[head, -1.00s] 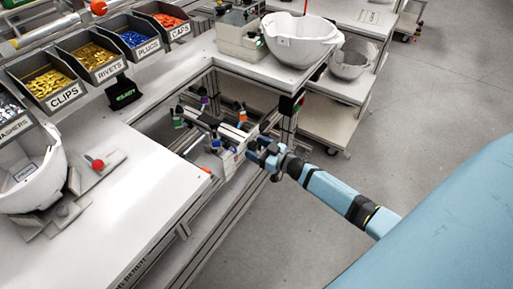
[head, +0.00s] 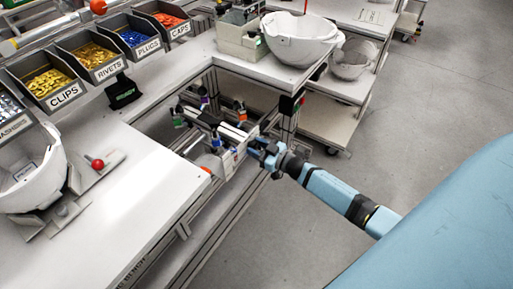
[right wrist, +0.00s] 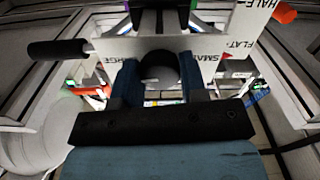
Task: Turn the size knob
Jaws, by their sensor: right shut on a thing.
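The size knob (right wrist: 160,67) is a dark round knob on a white plate (right wrist: 112,47) in the right wrist view. Lettering that reads partly as "SMA" and "RGE" shows beside it, partly covered by my fingers. My right gripper (right wrist: 160,82) is shut on the knob, with one blue finger on each side. In the head view, my right gripper (head: 260,151) is at the near right side of the fixture (head: 228,158) in the gap between the benches. The knob is hidden there. My left gripper does not show.
A black handle (right wrist: 58,49) sticks out left of the plate. "FLAT" and "HALF" labels are at its right. In the head view, a white helmet shell (head: 298,40) stands on the back bench, another (head: 38,180) at left. Open grey floor (head: 420,130) lies right.

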